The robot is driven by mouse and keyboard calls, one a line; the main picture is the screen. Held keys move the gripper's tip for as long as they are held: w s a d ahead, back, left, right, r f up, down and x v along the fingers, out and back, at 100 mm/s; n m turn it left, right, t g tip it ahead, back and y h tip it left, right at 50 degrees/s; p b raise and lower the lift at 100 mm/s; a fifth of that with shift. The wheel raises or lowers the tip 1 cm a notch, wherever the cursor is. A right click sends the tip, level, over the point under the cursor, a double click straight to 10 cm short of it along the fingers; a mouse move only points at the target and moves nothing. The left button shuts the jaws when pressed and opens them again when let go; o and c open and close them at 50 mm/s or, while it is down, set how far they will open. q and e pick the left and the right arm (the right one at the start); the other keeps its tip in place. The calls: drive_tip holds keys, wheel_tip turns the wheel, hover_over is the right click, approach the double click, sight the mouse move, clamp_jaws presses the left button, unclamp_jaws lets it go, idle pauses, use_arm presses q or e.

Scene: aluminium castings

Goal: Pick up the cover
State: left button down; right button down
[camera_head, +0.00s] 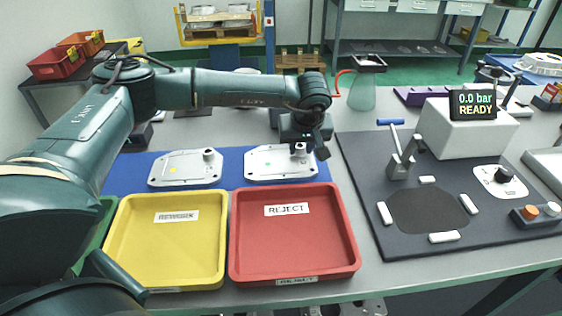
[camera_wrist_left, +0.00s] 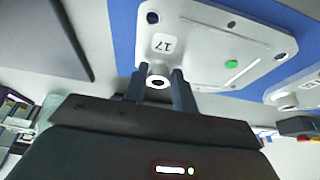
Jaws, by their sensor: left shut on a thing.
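A light grey cast cover (camera_head: 278,164) with a round boss near its far right corner sits over the blue mat (camera_head: 232,168), behind the red tray. In the left wrist view the same cover (camera_wrist_left: 205,45) shows a "17" label, a green dot and corner holes. My left gripper (camera_head: 302,150) reaches down at that corner. Its two fingers (camera_wrist_left: 158,82) stand on either side of the boss and are shut on it. I cannot tell whether the cover touches the mat. A second, similar cover (camera_head: 186,168) with a yellow dot lies to the left. My right gripper is not in view.
In front stand a yellow tray (camera_head: 166,284) marked REWORK and a red tray (camera_head: 294,274) marked REJECT, both empty. To the right is a dark fixture plate (camera_head: 380,190) with a lever clamp (camera_head: 401,160) and a display (camera_head: 473,104) reading "0.0 bar READY". A flask-like vessel (camera_head: 361,93) stands behind.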

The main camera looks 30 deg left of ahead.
use_arm(q)
drive_tip(key=shift+r, duration=0.2)
wheel_tip(320, 180, up, 10)
drive_tip(key=shift+f, duration=0.15)
idle(0.4)
